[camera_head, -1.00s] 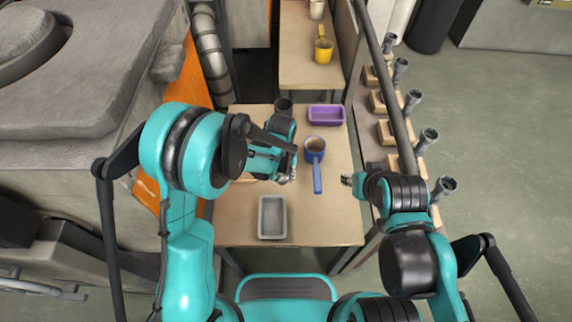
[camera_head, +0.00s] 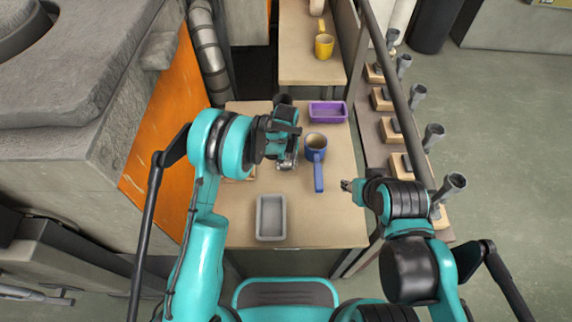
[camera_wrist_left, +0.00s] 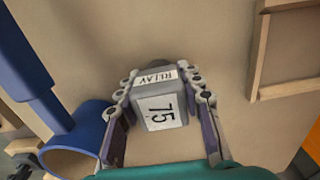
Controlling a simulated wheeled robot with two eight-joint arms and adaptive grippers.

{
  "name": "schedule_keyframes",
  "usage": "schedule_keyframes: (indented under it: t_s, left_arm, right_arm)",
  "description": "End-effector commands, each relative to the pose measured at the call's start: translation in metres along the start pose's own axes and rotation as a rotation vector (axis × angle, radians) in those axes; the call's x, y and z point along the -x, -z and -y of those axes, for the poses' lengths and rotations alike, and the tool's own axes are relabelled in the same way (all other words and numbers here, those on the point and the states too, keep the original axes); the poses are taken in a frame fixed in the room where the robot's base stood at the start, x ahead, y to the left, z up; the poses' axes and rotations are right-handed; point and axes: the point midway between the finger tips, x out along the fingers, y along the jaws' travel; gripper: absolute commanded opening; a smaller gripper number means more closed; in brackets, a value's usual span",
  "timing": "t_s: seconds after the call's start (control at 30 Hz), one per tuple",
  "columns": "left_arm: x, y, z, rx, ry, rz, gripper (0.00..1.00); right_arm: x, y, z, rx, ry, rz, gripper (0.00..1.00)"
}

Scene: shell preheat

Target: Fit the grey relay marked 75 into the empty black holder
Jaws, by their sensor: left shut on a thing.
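In the left wrist view, the grey relay (camera_wrist_left: 165,92) with white labels reading RELAY and 75 sits between the two fingers of my left gripper (camera_wrist_left: 164,88), which is shut on it. In the head view, my left gripper (camera_head: 288,164) is over the table, just left of the blue pot, and the relay is hard to make out there. A dark object (camera_head: 283,99) shows partly behind my left wrist at the table's far edge; I cannot tell whether it is the black holder. My right gripper (camera_head: 347,185) is at the table's right edge; its fingers are too small to read.
The blue pot (camera_head: 316,143) with a long handle stands close right of my left gripper. A purple tray (camera_head: 328,113) lies behind it, a grey tray (camera_head: 271,218) at the front. A wooden frame (camera_wrist_left: 262,55) lies on the table. The table's front right (camera_head: 325,225) is clear.

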Motion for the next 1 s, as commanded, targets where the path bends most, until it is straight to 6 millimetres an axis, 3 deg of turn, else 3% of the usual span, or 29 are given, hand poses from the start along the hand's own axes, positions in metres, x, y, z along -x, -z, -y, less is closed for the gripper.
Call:
schedule_keyframes:
  t_s: [0.33, 0.37, 0.43, 0.77, 0.87, 1.0]
  left_arm:
    - [-0.004, 0.0, 0.0, 0.0, 0.0, 0.0, 0.05]
    - [-0.003, 0.0, 0.0, 0.0, 0.0, 0.0, 0.42]
    - [-0.002, 0.0, 0.0, 0.0, 0.0, 0.0, 0.57]
    - [0.0, 0.0, 0.0, 0.0, 0.0, 0.0, 0.57]
    - [0.009, 0.0, 0.0, 0.0, 0.0, 0.0, 0.57]
    - [0.037, 0.0, 0.0, 0.0, 0.0, 0.0, 0.57]
  right_arm:
    - [-0.003, -0.002, 0.0, 0.0, 0.0, 0.0, 0.4]
    - [-0.002, -0.002, 0.0, 0.0, 0.0, 0.0, 0.4]
    - [-0.002, -0.001, 0.0, 0.0, 0.0, 0.0, 0.4]
    - [0.0, 0.0, 0.0, 0.0, 0.0, 0.0, 0.4]
    - [0.004, 0.003, 0.0, 0.0, 0.0, 0.0, 0.4]
    - [0.013, 0.009, 0.0, 0.0, 0.0, 0.0, 0.4]
